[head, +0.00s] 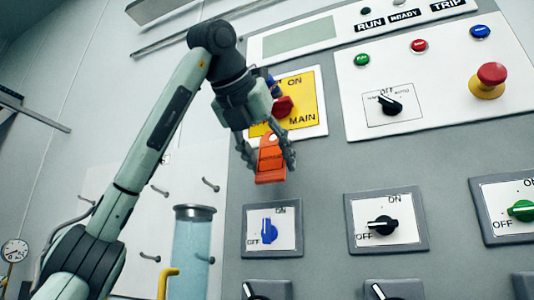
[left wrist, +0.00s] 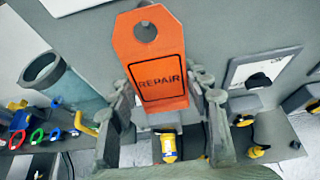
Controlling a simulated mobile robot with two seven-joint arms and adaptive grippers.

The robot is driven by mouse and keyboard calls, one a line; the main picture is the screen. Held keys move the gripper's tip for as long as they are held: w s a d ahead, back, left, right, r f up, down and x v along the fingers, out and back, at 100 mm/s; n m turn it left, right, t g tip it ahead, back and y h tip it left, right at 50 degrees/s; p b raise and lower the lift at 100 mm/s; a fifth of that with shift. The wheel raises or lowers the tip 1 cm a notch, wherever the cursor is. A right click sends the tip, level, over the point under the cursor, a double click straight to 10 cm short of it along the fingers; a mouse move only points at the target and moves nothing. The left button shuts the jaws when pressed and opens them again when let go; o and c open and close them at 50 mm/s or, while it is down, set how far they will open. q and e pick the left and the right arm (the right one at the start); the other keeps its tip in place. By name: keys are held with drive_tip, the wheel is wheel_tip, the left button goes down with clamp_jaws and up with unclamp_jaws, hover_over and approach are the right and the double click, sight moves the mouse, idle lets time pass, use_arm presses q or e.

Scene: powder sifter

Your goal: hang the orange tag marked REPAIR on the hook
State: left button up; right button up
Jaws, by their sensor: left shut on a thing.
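My left gripper (head: 267,160) is shut on the orange tag (head: 270,170) and holds it in front of the grey panel, just below the yellow MAIN switch plate. In the left wrist view the tag (left wrist: 160,70) stands between the fingers, with its hole at the top and REPAIR facing the camera. Several dark hooks stick out of a pale board left of the panel, one of them the upper right hook (head: 210,184). The tag is apart from the hooks. Which hook is meant cannot be told. My right gripper is not in view.
A clear blue cylinder (head: 193,250) and a yellow handle (head: 167,282) stand before the hook board. The MAIN switch plate (head: 310,85) is right behind the gripper. Rotary switches, including the blue switch (head: 269,231), sit below. Coloured rings (left wrist: 37,136) lie on a ledge.

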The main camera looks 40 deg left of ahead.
use_arm(q)
drive_tip(key=shift+w+a+f, duration=0.1)
drive_tip(key=shift+w+a, duration=0.05)
drive_tip(key=shift+w, duration=0.5)
drive_tip(key=shift+w+a+f, duration=0.1)
drive_tip(key=shift+w, duration=0.5)
drive_tip(key=shift+w+a+f, duration=0.2)
drive_tip(key=shift+w+f, duration=0.25)
drive_tip(key=shift+w, duration=0.1)
drive_tip(key=o, duration=1.1)
drive_tip(key=v, duration=1.2)
